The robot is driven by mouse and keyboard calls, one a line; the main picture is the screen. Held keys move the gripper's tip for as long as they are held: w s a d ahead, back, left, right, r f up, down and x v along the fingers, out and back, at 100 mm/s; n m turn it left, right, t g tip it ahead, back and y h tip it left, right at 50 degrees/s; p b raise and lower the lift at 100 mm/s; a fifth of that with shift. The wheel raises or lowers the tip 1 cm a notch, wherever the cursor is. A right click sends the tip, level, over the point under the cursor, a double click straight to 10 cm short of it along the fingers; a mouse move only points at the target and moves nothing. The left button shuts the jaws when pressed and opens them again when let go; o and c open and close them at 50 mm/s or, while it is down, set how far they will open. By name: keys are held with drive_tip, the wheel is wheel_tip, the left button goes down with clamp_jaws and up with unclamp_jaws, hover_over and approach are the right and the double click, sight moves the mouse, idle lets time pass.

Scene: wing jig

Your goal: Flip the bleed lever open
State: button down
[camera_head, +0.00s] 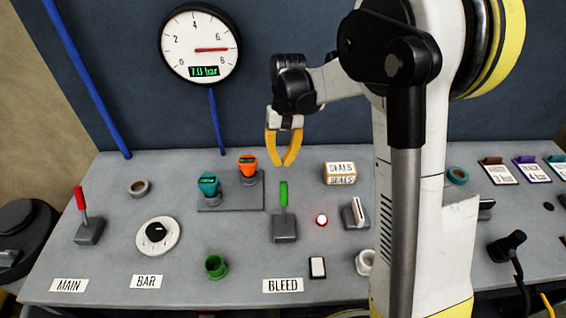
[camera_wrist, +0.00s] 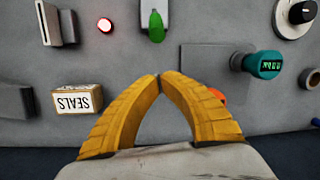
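The bleed lever (camera_head: 283,195) has a green handle standing upright on a dark grey base, behind the BLEED label (camera_head: 283,285). Its green tip (camera_wrist: 156,28) also shows at the top of the wrist view; the base is mostly out of that view. My gripper (camera_head: 287,164) has yellow fingers pointing down, above and behind the lever. In the wrist view the fingertips (camera_wrist: 160,76) meet with nothing between them. They are apart from the lever.
A red-handled lever (camera_head: 81,200) stands behind the MAIN label, with a dial (camera_head: 157,236) to its right. Orange (camera_head: 247,166) and teal (camera_head: 208,187) tools stand left of the green lever. A SEALS box (camera_head: 340,173) and a lit red button (camera_head: 321,220) are right. The gauge (camera_head: 200,43) reads 7.0 bar.

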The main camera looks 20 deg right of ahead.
sight(284, 186)
drive_tip(key=b+x, duration=0.2)
drive_tip(key=x, duration=0.5)
drive_tip(key=shift+f, duration=0.35)
drive_tip(key=s+r, duration=0.2)
drive_tip(key=s, duration=0.1)
drive_tip(key=shift+a+r, duration=0.15)
drive_tip(key=shift+s+r, duration=0.15)
drive_tip(key=shift+s, duration=0.05)
drive_tip(key=shift+s+a+r+t+h+p, duration=0.3)
drive_tip(key=shift+s+r+t+p, duration=0.2)
drive_tip(key=shift+s+r+t, duration=0.4)
drive_tip(key=s+t, duration=0.2)
drive_tip(key=s+a+r+t+h, duration=0.1)
drive_tip(key=s+t, duration=0.1)
drive_tip(key=s+a+t+h, duration=0.1)
drive_tip(key=s+t, duration=0.1)
drive_tip(key=shift+r+t, duration=0.25)
drive_tip(key=shift+t, duration=0.15)
drive_tip(key=shift+s+a+t, duration=0.15)
drive_tip(key=shift+s+t, duration=0.15)
drive_tip(key=shift+s, duration=0.05)
drive_tip(key=shift+s+a+f, duration=0.1)
drive_tip(key=shift+s+a, duration=0.1)
drive_tip(key=shift+s, duration=0.4)
drive_tip(key=shift+s+a+f, duration=0.1)
drive_tip(key=shift+s+a, duration=0.1)
drive_tip(key=shift+s, duration=0.45)
